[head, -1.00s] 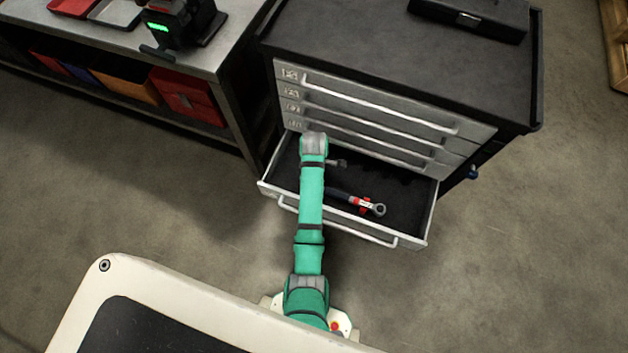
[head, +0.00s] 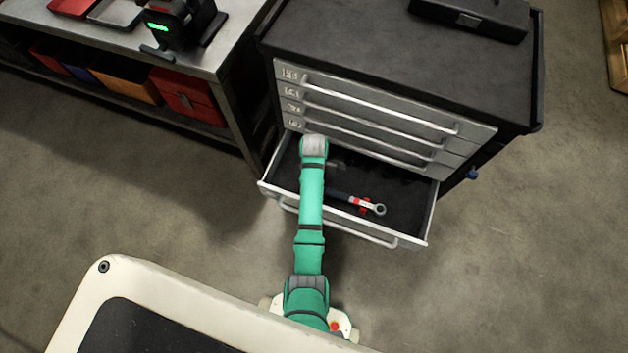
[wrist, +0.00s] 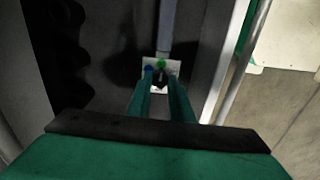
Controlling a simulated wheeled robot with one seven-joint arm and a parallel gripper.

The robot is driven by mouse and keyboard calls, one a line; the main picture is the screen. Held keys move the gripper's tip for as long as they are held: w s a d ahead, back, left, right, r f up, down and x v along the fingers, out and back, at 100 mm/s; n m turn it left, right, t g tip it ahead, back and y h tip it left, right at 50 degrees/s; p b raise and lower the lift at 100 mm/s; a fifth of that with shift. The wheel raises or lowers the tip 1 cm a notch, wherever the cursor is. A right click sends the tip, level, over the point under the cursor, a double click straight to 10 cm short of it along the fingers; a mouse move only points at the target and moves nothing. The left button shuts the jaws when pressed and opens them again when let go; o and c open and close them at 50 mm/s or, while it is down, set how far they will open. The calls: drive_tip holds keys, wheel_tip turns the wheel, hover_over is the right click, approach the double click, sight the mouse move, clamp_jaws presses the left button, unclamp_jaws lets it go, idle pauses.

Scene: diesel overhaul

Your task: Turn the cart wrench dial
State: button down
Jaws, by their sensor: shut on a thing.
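The wrench (head: 362,203) lies in the open drawer (head: 410,205) of the cart, its ring end to the right and a red mark near it. Its left end is hidden behind my arm in the head view. In the wrist view the dark bar of the wrench (wrist: 167,28) runs down to a pale plate (wrist: 174,65) with a green spot and a blue spot. My gripper (wrist: 161,80) has its two green fingers at this plate, shut on the small dark dial between the tips. The dial is mostly hidden by the fingers.
The cart (head: 385,50) has several closed drawers above the open one and a dark case (head: 470,18) on top. A workbench (head: 215,55) with red bins stands at the left. The floor (head: 520,250) at the right is clear.

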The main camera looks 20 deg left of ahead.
drive_tip(key=m, duration=0.6)
drive_tip(key=shift+m, duration=2.7)
drive_tip(key=c, duration=1.6)
unclamp_jaws()
drive_tip(key=shift+w, duration=0.1)
drive_tip(key=shift+o, duration=0.2)
drive_tip(key=shift+a, duration=0.1)
wheel_tip(320, 180, up, 11)
drive_tip(key=shift+f, duration=0.1)
